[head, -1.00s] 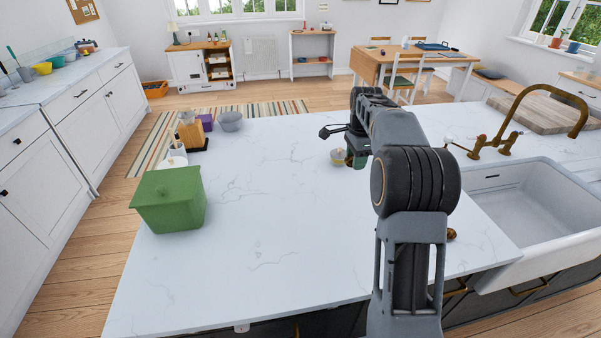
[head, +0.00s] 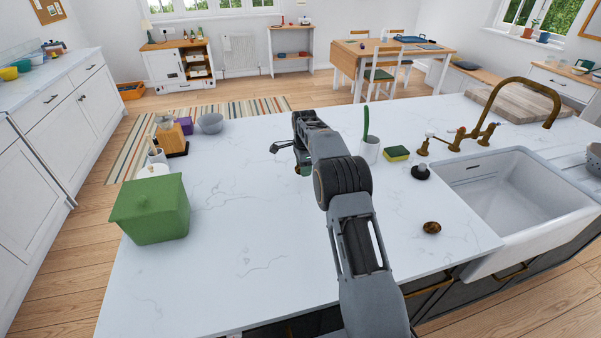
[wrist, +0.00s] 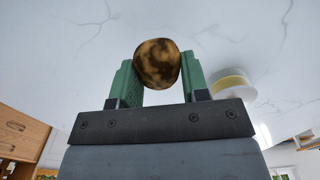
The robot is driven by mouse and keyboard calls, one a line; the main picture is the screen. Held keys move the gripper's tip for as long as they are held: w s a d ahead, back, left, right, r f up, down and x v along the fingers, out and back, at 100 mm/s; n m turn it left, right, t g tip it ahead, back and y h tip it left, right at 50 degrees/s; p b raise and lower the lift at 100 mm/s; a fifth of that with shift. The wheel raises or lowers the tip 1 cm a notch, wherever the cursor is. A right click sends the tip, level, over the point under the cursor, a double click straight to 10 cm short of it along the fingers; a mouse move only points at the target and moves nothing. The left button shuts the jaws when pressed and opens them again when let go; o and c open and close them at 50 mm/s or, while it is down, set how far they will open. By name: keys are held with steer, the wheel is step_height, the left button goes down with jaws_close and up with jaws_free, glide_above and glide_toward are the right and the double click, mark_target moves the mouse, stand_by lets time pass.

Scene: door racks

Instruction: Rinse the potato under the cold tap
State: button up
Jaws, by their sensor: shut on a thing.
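My gripper (wrist: 158,78) is shut on a brown, mottled, round potato (wrist: 157,63) in the wrist view, with a green finger on either side of it. In the head view, the gripper's green part (head: 304,170) shows low over the island worktop, left of my arm; the arm hides the potato there. The brass tap (head: 519,88) arches over the white sink (head: 510,188) at the right. Its handles (head: 426,146) stand at the left of the spout; which is cold I cannot tell. No water shows.
A round brown thing (head: 431,227) lies on the worktop (head: 250,220) left of the sink. A white pot (head: 370,150) with a green item, a sponge (head: 396,153) and a black-based item (head: 420,172) stand near the tap. A green box (head: 150,208) stands left. A yellow-and-white round thing (wrist: 232,84) is beside the gripper.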

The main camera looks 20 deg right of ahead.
mark_target(301, 181)
steer(key=shift+w+a+f+p, duration=0.15)
steer(key=shift+w+a+f, duration=0.15)
steer(key=shift+f, duration=0.25)
steer(key=shift+w+a+f+p, duration=0.15)
steer(key=shift+w+f, duration=0.15)
steer(key=shift+f, duration=1.55)
steer(key=shift+f, duration=0.2)
steer(key=o, duration=0.9)
steer(key=shift+r, duration=0.1)
